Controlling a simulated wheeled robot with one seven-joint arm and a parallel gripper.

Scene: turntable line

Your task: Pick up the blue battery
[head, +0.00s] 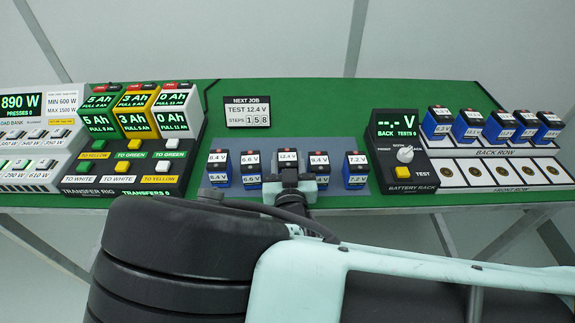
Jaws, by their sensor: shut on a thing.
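Several blue batteries with dark tops and white voltage labels stand in a row on a grey mat (334,199). The middle blue battery (287,156) has a label that seems to start with 12; the rest of it is too small to read surely. My gripper (289,177) is shut on this middle battery and hides its lower part. I cannot tell whether its base touches the mat. Beside it stand a 6.6 V battery (251,169) on the left and a 9.4 V battery (319,168) on the right. A 7.2 V battery (356,169) stands farther right.
A sign (247,112) reads "TEST 12.4 V", steps 1 5 8. Right of the mat is a black battery rack (395,168) with a knob and yellow TEST button. Its back row holds several blue batteries; its front row (512,172) shows empty slots. The transfer rig (125,180) is left.

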